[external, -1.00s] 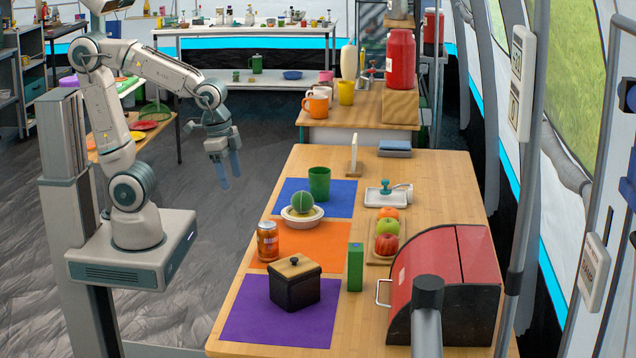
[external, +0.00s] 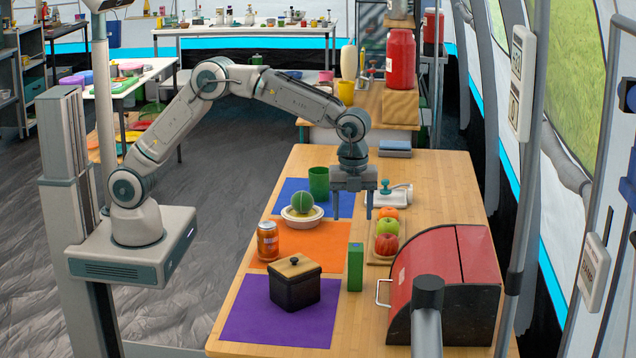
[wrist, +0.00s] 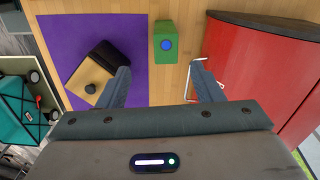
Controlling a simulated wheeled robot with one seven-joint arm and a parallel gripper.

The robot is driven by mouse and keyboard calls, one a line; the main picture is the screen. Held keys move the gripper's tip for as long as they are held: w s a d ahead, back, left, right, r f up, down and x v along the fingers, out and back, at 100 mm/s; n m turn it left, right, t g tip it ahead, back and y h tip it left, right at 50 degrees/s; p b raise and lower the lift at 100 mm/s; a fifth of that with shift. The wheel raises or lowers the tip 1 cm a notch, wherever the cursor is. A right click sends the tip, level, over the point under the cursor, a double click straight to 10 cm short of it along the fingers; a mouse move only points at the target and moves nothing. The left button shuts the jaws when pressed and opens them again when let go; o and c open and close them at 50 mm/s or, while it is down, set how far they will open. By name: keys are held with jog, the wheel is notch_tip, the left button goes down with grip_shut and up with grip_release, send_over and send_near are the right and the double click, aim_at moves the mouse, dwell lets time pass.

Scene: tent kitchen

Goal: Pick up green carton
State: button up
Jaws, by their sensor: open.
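The green carton (external: 355,267) stands upright on the wooden table, between the black pot and the red bread box. In the wrist view the carton (wrist: 165,42) shows from above with a blue round cap, ahead of the fingertips and about midway between them. My gripper (external: 352,212) is open and empty, pointing down above the table, farther back than the carton. In the wrist view my gripper's (wrist: 160,78) two fingers are spread wide, and nothing is between them.
A black pot with a wooden lid (external: 294,284) stands on a purple mat (external: 240,325) left of the carton. A red bread box (external: 445,285) with a handle stands close on the right.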

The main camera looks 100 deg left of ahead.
aim_at(355, 263)
jog(key=shift+w+d+f+m, duration=0.2)
jog(key=shift+w+f+m, duration=0.1)
jog(key=shift+w+f, duration=0.3)
notch_tip(355, 263, down, 14)
jog(key=shift+s+r, duration=0.1)
jog(key=shift+r, duration=0.15)
jog(key=c, duration=1.2)
